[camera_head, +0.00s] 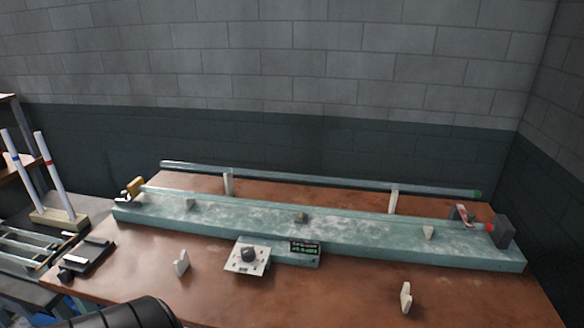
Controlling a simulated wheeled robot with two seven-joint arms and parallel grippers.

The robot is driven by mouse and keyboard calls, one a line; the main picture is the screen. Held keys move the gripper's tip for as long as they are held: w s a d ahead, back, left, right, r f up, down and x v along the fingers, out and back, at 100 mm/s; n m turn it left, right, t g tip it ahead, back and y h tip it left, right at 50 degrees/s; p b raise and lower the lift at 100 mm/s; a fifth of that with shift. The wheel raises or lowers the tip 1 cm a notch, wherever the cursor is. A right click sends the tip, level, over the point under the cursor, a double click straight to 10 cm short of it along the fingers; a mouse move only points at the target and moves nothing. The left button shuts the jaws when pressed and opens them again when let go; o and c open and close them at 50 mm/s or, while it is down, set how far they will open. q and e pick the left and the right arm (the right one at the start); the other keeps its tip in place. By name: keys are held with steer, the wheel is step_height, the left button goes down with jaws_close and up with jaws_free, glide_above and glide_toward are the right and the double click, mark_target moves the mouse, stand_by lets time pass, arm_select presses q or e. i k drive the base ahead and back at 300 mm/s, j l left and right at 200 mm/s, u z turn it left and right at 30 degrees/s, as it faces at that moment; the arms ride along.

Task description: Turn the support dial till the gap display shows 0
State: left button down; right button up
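The support dial is a dark round knob (249,255) on a pale square plate (238,268) at the front of the long teal bench fixture. The gap display (304,248) is a small black panel with pale green characters, just right of the dial. Its characters are too small to read. The dial stands clear, with nothing touching it. I cannot make out either gripper in this view. A black rounded part at the bottom left edge looks like one of my arm links.
A long glass tube (320,179) rests on pale upright supports behind the teal fixture (370,238). Small pale pieces (181,263) (406,297) stand on the brown table (330,295). A rack with two white rods (56,215) stands at left. The table front is mostly clear.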

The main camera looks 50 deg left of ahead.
mark_target(247, 254)
steer(key=u, duration=1.6)
